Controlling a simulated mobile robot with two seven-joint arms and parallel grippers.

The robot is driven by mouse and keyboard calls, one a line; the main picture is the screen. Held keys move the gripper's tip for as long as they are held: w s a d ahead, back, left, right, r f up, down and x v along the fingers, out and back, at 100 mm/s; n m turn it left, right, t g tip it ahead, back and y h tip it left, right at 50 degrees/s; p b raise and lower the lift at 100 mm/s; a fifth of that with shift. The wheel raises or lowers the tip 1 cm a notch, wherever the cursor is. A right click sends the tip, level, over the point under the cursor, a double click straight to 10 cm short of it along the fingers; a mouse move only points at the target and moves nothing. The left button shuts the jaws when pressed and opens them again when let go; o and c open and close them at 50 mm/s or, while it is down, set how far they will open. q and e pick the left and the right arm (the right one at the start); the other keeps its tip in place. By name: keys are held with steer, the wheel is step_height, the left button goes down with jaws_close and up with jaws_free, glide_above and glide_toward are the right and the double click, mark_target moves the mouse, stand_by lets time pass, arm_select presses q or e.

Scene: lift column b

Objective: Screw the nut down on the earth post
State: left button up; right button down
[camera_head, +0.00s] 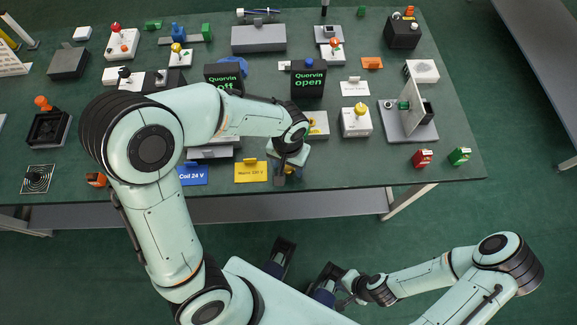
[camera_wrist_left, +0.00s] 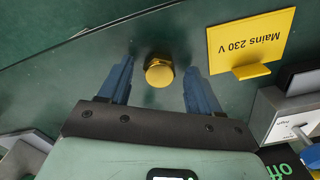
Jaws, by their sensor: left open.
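A brass nut or knob (camera_wrist_left: 159,73) with a rounded, shiny top shows in the left wrist view, near the table's front edge. It is between the two blue fingers of my left gripper (camera_wrist_left: 158,88), with a gap on each side. My left gripper (camera_head: 281,180) is open over the table's front edge in the head view, beside the yellow sign; there my arm hides the nut. I cannot make out a separate earth post or whether the brass piece sits on one. My right gripper (camera_head: 350,288) is low, off the table, and its fingers are unclear.
The yellow "Mains 230 V" sign (camera_head: 250,171) stands left of my left gripper, with the blue "Coil 24 V" sign (camera_head: 193,175) further left. Displays (camera_head: 309,80) and several switch boxes stand behind. Red (camera_head: 422,158) and green (camera_head: 459,156) blocks are right; the front strip between is clear.

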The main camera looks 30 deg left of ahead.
arm_select(q)
steer(key=c, duration=1.1)
